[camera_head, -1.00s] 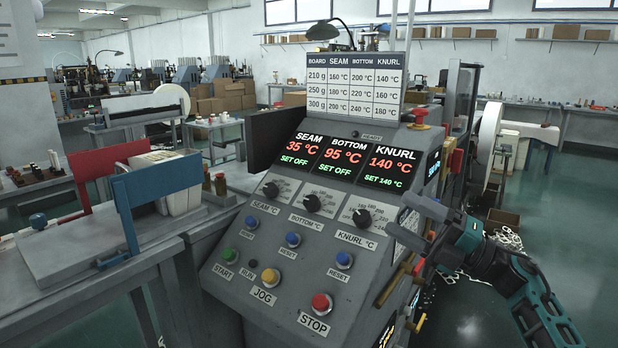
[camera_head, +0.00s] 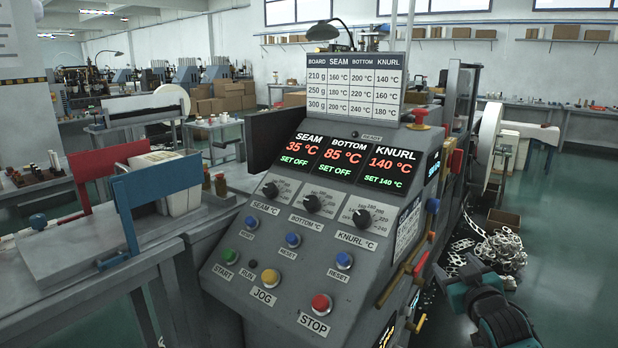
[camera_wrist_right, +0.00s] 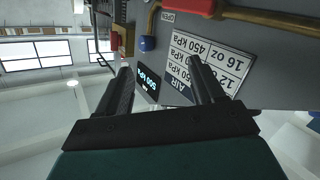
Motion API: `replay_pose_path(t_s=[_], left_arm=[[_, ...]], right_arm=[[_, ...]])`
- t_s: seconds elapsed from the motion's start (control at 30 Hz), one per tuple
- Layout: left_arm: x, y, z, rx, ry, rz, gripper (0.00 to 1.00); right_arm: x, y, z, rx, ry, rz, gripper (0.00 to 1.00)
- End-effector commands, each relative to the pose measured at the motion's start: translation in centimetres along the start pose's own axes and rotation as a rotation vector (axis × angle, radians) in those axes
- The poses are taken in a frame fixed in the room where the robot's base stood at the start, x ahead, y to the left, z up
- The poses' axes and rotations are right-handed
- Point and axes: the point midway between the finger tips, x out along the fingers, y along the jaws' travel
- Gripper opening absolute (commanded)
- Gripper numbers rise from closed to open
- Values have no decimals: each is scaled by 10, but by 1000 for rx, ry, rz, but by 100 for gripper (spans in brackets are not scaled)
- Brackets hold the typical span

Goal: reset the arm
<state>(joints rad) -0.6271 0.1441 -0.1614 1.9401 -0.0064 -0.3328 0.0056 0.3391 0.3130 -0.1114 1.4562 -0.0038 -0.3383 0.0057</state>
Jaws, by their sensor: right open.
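My right gripper (camera_wrist_right: 160,90) is open and empty in the right wrist view, its two dark fingers apart in front of the machine's side panel. Between and beyond the fingers are a small pressure display (camera_wrist_right: 148,82) reading in kPa and a label plate (camera_wrist_right: 205,65). In the head view my right arm is at the lower right, beside the forming machine (camera_head: 270,225), and its fingertips are hard to make out. The machine's displays read SEAM 35 °C, BOTTOM 85 °C and KNURL 140 °C. My left gripper is in neither current view.
A red-and-brass handle (camera_head: 404,268) and a blue knob (camera_head: 432,205) stick out from the machine's right side near my arm. A pile of pale scrap strips (camera_head: 495,250) lies on the floor behind the arm. Open green floor (camera_head: 570,230) extends to the right.

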Motion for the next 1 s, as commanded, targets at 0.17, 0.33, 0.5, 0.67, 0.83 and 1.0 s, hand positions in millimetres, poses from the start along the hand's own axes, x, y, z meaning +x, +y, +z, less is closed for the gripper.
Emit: replay_pose_path(t_s=[0.17,0.33,0.5,0.67,0.83,1.0], left_arm=[[0,0,1,0,-3,0,0],[0,0,1,-1,-4,1,0],[0,1,1,-1,-5,1,0],[0,1,1,-2,-5,1,0],[0,1,1,-2,-4,2,0],[0,1,0,-2,-4,2,0]], right_arm=[[-55,-61,70,28,-96,-94,68],[-131,-119,131,77,-203,-184,68],[-215,-162,173,138,-312,-256,68],[-275,-185,191,187,-389,-293,68],[-304,-194,196,212,-427,-307,68],[-308,-195,196,215,-431,-309,68]])
